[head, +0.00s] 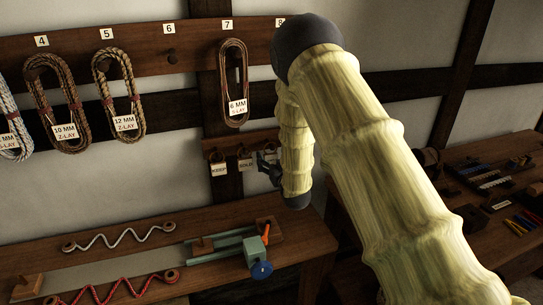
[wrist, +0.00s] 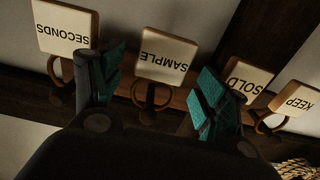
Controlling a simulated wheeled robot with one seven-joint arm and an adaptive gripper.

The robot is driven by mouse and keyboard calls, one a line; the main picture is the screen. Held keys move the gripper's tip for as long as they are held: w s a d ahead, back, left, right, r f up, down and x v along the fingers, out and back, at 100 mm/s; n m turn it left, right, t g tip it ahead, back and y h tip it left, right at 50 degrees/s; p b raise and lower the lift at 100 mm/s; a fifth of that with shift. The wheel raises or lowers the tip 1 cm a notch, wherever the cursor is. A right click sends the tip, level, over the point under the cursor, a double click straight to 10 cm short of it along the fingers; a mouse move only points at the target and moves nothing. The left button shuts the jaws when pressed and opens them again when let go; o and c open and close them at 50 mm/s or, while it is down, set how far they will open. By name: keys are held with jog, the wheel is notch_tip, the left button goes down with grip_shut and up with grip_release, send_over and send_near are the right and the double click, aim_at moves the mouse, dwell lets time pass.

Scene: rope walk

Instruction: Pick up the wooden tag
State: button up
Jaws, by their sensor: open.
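Several wooden tags with cream faces and loops hang from a small rail. In the wrist view, upside down, they read SECONDS (wrist: 66,27), SAMPLE (wrist: 166,55), SOLD (wrist: 247,80) and KEEP (wrist: 297,103). My gripper (wrist: 158,82) is open and empty, with its teal-padded fingers either side of the SAMPLE tag in the picture. The right finger partly covers the SOLD tag. I cannot tell how far off the tags are. In the head view the KEEP tag (head: 218,169) and SOLD tag (head: 245,163) show left of my gripper (head: 267,167); my arm hides the others.
Coiled ropes (head: 126,97) hang from a numbered peg board (head: 190,58) above the tag rail. Below is a bench (head: 40,250) with a teal clamp device (head: 254,252) and cords on spools. Another bench (head: 460,205) with small tools stands at right.

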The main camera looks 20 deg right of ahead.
jog(key=shift+w, duration=1.15)
jog(key=shift+c, duration=0.5)
jog(key=c, duration=0.9)
jog(key=shift+o, duration=0.2)
jog(key=shift+r, duration=0.15)
